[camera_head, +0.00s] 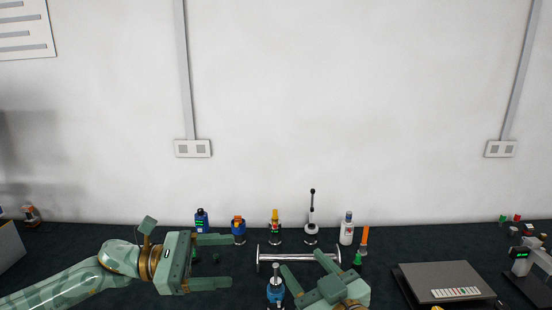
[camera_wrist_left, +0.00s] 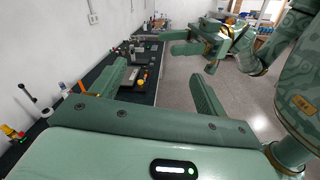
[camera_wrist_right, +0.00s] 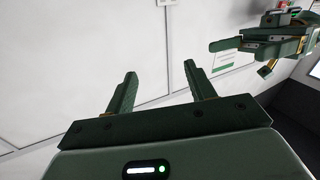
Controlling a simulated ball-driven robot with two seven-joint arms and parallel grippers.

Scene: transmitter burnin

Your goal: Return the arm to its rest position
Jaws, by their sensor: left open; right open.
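My left gripper (camera_head: 231,261) reaches in from the left in the head view, low over the dark bench, with its two fingers spread and nothing between them. In the left wrist view its fingers (camera_wrist_left: 158,72) are wide apart and empty. My right gripper (camera_head: 302,261) is at the bottom centre of the head view, its fingers apart beside a silver flanged pipe (camera_head: 292,254). In the right wrist view its fingers (camera_wrist_right: 163,77) stand apart, empty, with white wall behind. A blue device with a silver top (camera_head: 275,290) shows between the two grippers.
A flat dark box (camera_head: 440,280) lies at right. Clear bench (camera_head: 425,240) lies behind it.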

